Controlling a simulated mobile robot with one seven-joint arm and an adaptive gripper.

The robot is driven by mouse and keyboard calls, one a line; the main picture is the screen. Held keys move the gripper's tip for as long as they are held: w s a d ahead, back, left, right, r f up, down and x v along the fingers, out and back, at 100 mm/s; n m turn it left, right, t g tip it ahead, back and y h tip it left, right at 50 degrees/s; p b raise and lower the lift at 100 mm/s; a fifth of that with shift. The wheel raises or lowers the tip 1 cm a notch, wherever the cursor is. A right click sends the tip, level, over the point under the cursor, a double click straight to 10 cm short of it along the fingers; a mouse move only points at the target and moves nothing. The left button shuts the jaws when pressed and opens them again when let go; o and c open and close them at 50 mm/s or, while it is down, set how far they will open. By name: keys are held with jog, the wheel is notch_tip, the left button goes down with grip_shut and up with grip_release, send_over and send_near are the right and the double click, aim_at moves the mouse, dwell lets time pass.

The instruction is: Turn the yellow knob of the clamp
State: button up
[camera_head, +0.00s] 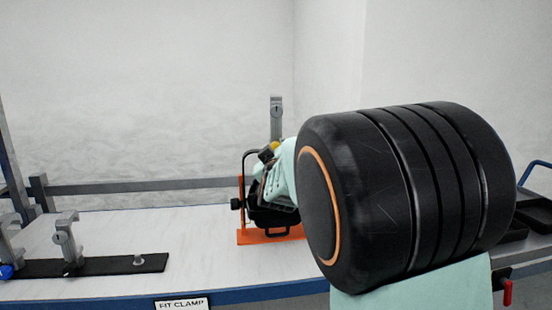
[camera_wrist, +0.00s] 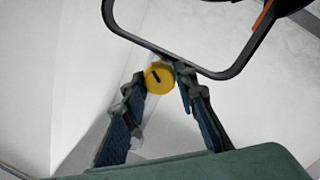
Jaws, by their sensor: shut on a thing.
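The yellow knob (camera_wrist: 159,77) sits between the fingertips of my gripper (camera_wrist: 160,75) in the wrist view. The two dark fingers close on it from either side. In the head view a small spot of yellow, the knob (camera_head: 275,146), shows at the far end of my arm. The grey clamp (camera_head: 276,115) stands upright just above it. The black par can (camera_head: 268,212) with its black bracket is below, partly hidden by my arm. The bracket (camera_wrist: 188,70) passes close by the fingertips in the wrist view.
The par can rests on an orange stand (camera_head: 243,236) on the white bench (camera_head: 200,240). Grey clamps (camera_head: 67,240) stand on a black strip (camera_head: 125,265) at the left. A "FIT CLAMP" label (camera_head: 183,303) is on the front edge. Black trays (camera_head: 538,215) lie at the right.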

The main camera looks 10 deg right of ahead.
jog(key=n+b, duration=0.9)
jog(key=n, duration=0.5)
jog(key=n+b, duration=1)
jog(key=n, duration=0.5)
jog(key=shift+d+f, duration=0.1)
jog(key=shift+f, duration=0.1)
dwell(1.1)
dwell(0.5)
jog(key=o, duration=1.2)
jog(key=shift+c, duration=0.2)
jog(key=shift+r, duration=0.1)
